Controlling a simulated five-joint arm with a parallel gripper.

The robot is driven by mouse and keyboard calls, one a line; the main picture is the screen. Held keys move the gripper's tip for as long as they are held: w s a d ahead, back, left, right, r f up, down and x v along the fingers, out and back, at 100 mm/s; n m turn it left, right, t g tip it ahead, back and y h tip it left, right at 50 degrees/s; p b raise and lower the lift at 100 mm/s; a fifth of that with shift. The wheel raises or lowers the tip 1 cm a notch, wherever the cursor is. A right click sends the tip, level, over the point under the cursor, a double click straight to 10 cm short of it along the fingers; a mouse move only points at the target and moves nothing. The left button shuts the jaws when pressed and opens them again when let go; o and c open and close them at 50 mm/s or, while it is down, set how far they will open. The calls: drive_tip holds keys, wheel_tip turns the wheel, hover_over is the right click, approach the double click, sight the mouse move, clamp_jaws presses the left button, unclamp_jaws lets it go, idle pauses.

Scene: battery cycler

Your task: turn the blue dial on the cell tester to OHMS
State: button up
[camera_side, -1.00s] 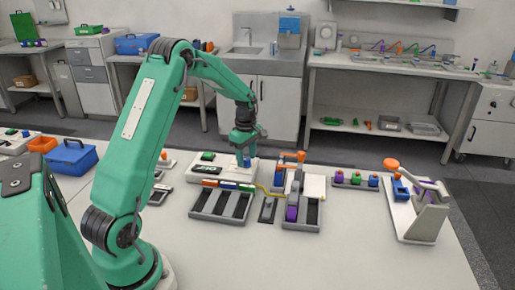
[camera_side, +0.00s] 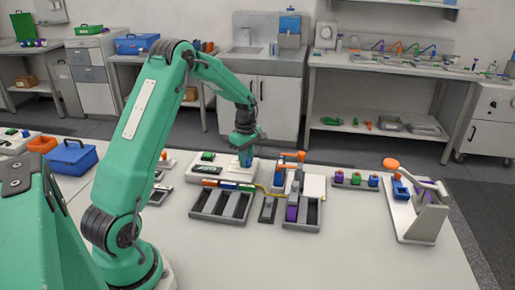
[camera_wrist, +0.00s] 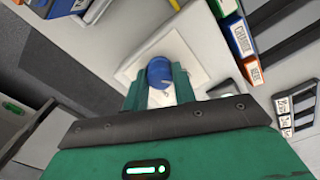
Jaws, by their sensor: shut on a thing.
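The cell tester is a pale box (camera_side: 203,170) with a small green display, standing behind the slotted trays in the side view. Its blue dial (camera_side: 246,161) is at its right part, directly under my gripper (camera_side: 245,155). In the wrist view the blue dial (camera_wrist: 159,68) sits between the two green fingers of my gripper (camera_wrist: 158,84), which are shut on it from both sides. The dial stands on a pale plate (camera_wrist: 193,48). The dial's pointer and the OHMS mark cannot be made out.
A grey slotted tray (camera_side: 221,218) with coloured labels lies in front of the tester. A second tray (camera_side: 301,224) with an orange-topped lever stands to the right. A blue box (camera_side: 72,157) is at the left. The front of the table is clear.

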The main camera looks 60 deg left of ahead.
drive_tip(key=shift+m, duration=0.4)
drive_tip(key=m, duration=0.3)
drive_tip(key=shift+m, duration=0.3)
drive_tip(key=m, duration=0.3)
drive_tip(key=shift+m, duration=0.3)
drive_tip(key=m, duration=0.3)
drive_tip(key=shift+m, duration=0.3)
drive_tip(key=m, duration=0.4)
drive_tip(key=shift+r, duration=0.1)
drive_tip(key=o, duration=1)
